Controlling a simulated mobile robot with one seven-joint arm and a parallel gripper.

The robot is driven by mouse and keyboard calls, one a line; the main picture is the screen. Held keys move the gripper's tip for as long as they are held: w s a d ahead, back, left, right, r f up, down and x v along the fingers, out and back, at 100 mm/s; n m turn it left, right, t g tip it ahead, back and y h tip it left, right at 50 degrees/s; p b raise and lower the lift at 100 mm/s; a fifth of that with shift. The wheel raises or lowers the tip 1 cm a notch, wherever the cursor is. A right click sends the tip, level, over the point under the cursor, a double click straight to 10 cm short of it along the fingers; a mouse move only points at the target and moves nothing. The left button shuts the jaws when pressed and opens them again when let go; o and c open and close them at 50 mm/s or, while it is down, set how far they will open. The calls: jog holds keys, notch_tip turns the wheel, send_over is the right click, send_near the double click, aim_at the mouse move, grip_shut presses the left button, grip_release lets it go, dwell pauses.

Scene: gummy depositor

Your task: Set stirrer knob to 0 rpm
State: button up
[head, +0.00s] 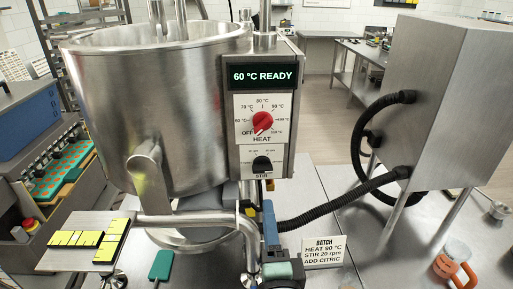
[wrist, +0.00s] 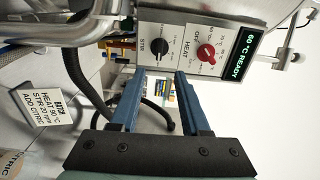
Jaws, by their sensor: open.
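The black stirrer knob (head: 262,164) sits on the white STIR plate, low on the kettle's control box. It also shows in the wrist view (wrist: 158,48), where the picture is turned sideways. Its pointer and small rpm marks are too small to read surely. My gripper (wrist: 161,75) is open with nothing between its two blue fingers. The fingertips are close to the STIR plate, with the knob appearing just beyond the gap between them; contact cannot be told. In the head view my gripper (head: 266,205) is below the control box, partly hidden.
The red HEAT knob (head: 263,121) is right above, under a display (head: 262,77) reading "60 °C READY". A pipe (head: 200,219), black hose (head: 340,200) and steel cabinet (head: 425,100) are nearby. A card (head: 323,252) reads "HEAT 90 °C, STIR 20 rpm, ADD CITRIC".

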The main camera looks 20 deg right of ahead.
aim_at(263, 172)
jog(key=p+x, duration=0.3)
jog(key=x, duration=0.9)
jog(key=shift+w+d, duration=0.2)
jog(key=shift+w, duration=0.2)
grip_shut()
